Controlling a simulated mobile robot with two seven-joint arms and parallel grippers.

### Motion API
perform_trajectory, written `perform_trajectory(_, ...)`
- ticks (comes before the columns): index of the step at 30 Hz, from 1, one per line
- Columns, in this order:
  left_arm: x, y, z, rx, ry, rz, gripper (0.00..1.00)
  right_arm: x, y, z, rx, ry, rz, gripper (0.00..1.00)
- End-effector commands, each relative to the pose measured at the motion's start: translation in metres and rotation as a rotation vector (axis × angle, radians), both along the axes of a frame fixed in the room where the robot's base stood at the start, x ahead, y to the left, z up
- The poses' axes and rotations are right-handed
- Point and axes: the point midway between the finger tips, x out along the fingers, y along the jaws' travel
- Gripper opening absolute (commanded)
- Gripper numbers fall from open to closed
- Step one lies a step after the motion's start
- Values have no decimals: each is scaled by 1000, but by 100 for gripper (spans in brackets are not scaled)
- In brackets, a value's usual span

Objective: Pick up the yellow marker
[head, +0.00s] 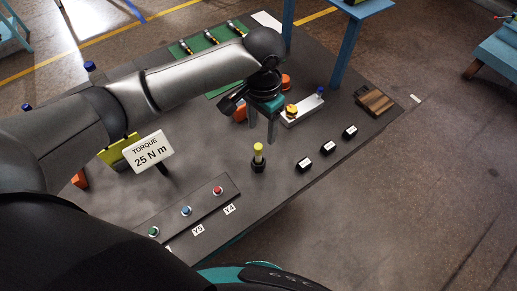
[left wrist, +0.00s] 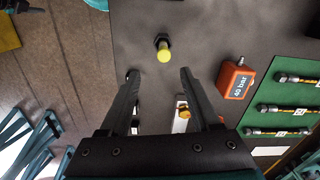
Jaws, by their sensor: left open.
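The yellow marker (head: 258,152) stands upright in a black holder (head: 258,165) on the dark table in the head view. In the left wrist view the marker (left wrist: 164,56) shows from above as a yellow round end, just beyond the fingertips. My left gripper (head: 261,126) is open, with its fingers pointing down above the table, slightly behind the marker. In the left wrist view nothing sits between the fingertips (left wrist: 159,74). The marker is apart from both fingers. My right gripper is in neither view.
A pale block (head: 303,111) with a yellow knob and an orange "40 bar" box (left wrist: 236,81) stand near the gripper. Several small black boxes (head: 328,147) lie right of the marker. A button panel (head: 187,211) and torque sign (head: 148,152) lie left.

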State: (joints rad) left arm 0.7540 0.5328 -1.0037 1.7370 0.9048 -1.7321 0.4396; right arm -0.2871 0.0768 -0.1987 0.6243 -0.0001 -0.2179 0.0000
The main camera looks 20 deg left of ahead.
Motion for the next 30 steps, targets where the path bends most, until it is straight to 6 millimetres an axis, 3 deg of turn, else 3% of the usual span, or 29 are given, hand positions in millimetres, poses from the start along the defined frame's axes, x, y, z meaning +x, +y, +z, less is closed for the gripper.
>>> perform_trajectory(4,-1,0,-35,1,4,1,64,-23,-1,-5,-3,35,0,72)
perform_trajectory(9,0,0,-63,0,1,0,64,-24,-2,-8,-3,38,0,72)
perform_trajectory(17,0,2,-81,-1,0,-1,64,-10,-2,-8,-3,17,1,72)
perform_trajectory(25,0,8,-120,0,1,-2,64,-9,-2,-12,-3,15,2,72)
perform_trajectory(30,1,8,-126,-1,-2,-2,64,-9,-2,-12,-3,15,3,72)
